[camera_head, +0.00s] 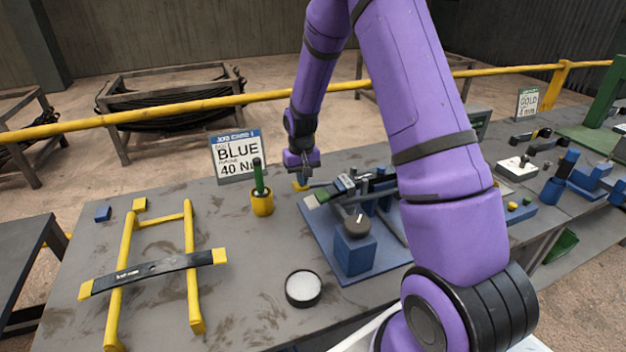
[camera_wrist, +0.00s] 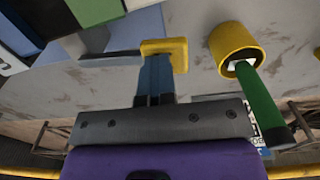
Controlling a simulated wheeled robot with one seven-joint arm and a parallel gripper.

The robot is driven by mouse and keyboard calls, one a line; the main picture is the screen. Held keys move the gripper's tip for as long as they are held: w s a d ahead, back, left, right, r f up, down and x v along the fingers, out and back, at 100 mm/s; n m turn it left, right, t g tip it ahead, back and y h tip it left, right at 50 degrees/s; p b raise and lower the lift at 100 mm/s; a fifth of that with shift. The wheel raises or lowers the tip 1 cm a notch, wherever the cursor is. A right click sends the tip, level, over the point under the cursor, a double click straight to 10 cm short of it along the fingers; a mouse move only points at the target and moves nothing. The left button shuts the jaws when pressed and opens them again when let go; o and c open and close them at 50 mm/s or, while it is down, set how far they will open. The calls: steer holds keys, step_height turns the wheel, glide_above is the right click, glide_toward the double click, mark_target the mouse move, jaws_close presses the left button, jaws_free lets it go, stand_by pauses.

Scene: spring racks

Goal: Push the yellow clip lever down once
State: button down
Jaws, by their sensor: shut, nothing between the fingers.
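The yellow clip lever (camera_head: 299,186) sticks out from the left of the blue fixture board (camera_head: 333,250), at its back edge. In the wrist view its yellow end (camera_wrist: 176,46) lies right at the fingertips, with a dark bar running left from it. My gripper (camera_head: 309,177) is shut and empty, pointing down over the lever end. In the wrist view the shut fingers (camera_wrist: 155,66) overlap the yellow end's near edge. I cannot tell whether they press on it or are just above it.
A yellow cup (camera_head: 262,204) with a green-handled tool stands left of the lever. A sign reading BLUE 40 (camera_head: 236,157) stands behind it. A yellow rack (camera_head: 118,290) carrying a dark leaf spring is at the left. A round white-topped dish (camera_head: 303,287) sits in front.

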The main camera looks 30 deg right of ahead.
step_height(320, 180, up, 8)
stand_by(0.8)
stand_by(0.7)
